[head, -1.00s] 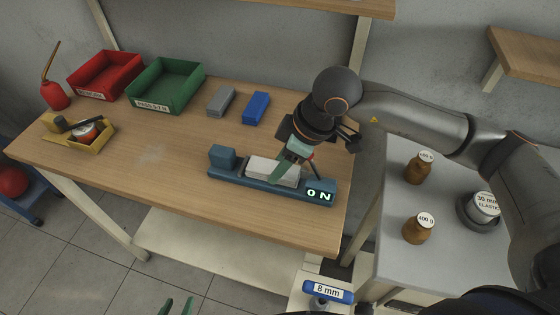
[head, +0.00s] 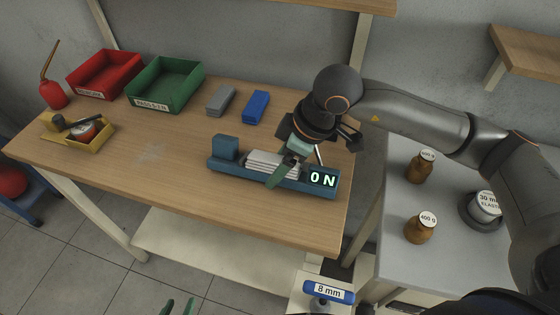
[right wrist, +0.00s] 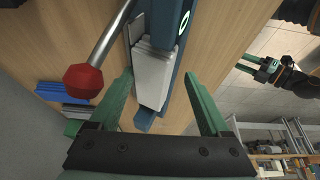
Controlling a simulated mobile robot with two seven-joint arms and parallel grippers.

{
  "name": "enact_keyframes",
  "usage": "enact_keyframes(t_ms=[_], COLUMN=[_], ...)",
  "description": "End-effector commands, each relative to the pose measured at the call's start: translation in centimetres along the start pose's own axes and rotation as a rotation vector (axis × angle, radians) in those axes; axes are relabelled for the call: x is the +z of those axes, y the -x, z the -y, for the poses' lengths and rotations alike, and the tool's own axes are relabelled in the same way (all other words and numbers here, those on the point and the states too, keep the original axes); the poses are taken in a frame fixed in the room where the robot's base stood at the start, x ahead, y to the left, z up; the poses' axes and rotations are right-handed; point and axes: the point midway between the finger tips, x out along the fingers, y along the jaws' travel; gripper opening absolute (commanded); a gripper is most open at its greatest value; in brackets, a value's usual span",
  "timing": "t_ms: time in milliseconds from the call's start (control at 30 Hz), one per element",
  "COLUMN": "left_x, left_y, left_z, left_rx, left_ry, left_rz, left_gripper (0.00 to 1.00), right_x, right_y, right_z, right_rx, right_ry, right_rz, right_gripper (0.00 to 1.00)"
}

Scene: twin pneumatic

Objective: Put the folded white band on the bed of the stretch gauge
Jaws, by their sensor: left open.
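The folded white band (head: 268,164) lies in layers on the bed of the blue stretch gauge (head: 240,172), whose display reads 0 N. In the right wrist view the white band (right wrist: 152,75) lies lengthwise along the gauge. My right gripper (right wrist: 158,90) is open, with its green fingers spread on both sides of the band and apart from it. In the head view this gripper (head: 283,172) is just over the gauge, and a finger hides part of the band's right end. My left gripper (head: 177,306) is open at the bottom edge, away from the table.
A rod with a red knob (right wrist: 83,80) stands close beside my right gripper's finger. Red (head: 105,75) and green (head: 166,83) bins stand at the back left.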

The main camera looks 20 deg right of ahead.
Motion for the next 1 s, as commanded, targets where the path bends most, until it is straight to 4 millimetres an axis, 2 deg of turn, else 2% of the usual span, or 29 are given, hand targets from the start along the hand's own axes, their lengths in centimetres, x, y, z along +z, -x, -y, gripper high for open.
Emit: enact_keyframes(t_ms=[67, 233, 500, 700, 833, 1000], left_x=[-0.3, -0.9, -0.4, -0.3, -0.2, -0.2], left_y=[0.2, 0.6, 0.3, 0.3, 0.3, 0.3], left_z=[0.0, 0.1, 0.3, 0.3, 0.3, 0.3], left_rx=[0.0, -0.004, -0.006, -0.007, -0.007, -0.007], left_ry=[0.0, 0.0, 0.0, 0.0, 0.0, 0.001], left_rz=[-0.003, -0.014, -0.008, -0.006, -0.005, -0.003], left_gripper=[0.5, 0.5, 0.5, 0.5, 0.5, 0.5], right_x=[0.3, 0.1, -0.1, -0.1, -0.1, -0.1], right_y=[-0.2, 1.2, 7.5, 10.9, 12.1, 12.4], right_z=[0.2, 0.1, 0.0, 0.0, 0.1, 0.1], right_rx=[-0.01, -0.006, -0.001, -0.002, -0.003, -0.005], right_ry=[-0.003, -0.003, -0.002, -0.001, 0.0, 0.0], right_rz=[0.013, 0.01, 0.004, 0.004, 0.004, 0.005], right_gripper=[0.79, 0.79, 0.79, 0.79, 0.79, 0.79])
